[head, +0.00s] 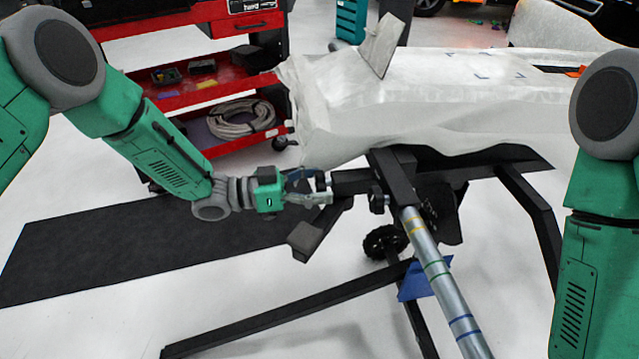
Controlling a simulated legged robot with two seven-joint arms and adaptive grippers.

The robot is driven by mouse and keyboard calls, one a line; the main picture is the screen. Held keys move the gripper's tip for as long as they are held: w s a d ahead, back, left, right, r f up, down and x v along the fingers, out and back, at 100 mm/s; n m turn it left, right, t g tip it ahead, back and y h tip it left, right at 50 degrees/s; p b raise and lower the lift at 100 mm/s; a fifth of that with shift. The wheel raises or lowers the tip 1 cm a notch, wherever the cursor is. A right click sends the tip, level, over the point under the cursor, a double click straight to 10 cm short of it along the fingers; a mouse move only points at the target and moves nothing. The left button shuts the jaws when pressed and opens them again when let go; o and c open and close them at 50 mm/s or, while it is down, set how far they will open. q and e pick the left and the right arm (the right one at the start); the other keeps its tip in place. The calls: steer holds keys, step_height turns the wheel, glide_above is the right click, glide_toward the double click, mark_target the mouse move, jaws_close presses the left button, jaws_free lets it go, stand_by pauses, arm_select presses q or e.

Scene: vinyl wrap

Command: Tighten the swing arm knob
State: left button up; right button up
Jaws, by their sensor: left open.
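The swing arm (437,272) is a silver tube with yellow, green and blue bands, running from a black bracket (394,178) down to the bottom edge. A small black knob (376,200) sticks out on the left side of the bracket, by the tube's upper end. My left gripper (322,190) is open, with its fingers pointing right at the end of a short black bar left of the knob. It is apart from the knob; whether it touches the bar, I cannot tell. My right arm stands at the right edge; its gripper is out of view.
A white-wrapped panel (400,100) lies on the black stand above the bracket. Black stand legs (285,318) and a dark wheel (385,242) are below. A red tool cart (215,85) stands behind my left arm. A black mat (130,245) lies on the floor.

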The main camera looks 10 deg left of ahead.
arm_select(q)
steer(key=v, duration=1.2)
